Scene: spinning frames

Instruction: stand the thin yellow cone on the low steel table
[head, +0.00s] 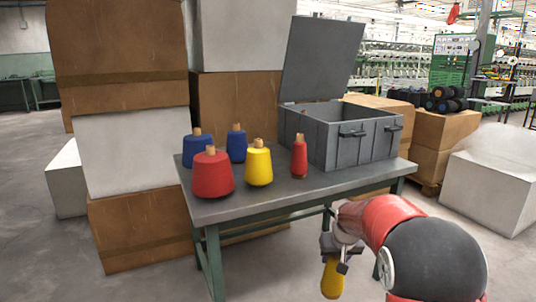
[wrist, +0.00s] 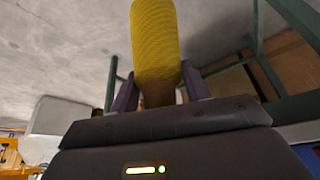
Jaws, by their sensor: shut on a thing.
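My gripper (head: 341,246) is in front of the table at the lower right of the head view, shut on the thin yellow cone (head: 332,279). The cone hangs below the jaws, wide end down. In the wrist view the yellow winding (wrist: 155,42) shows, and its brown tip (wrist: 157,95) sits between the two fingers (wrist: 160,90). The steel table (head: 335,182) has a grey top and green legs. The held cone is apart from it, lower than the top in the head picture.
On the table stand a wide yellow cone (head: 258,167), a wide red cone (head: 212,175), a thin red cone (head: 299,160), two blue cones (head: 236,144) and an open grey metal box (head: 350,140). The front strip of the tabletop is clear. Stacked cartons (head: 125,120) stand at left.

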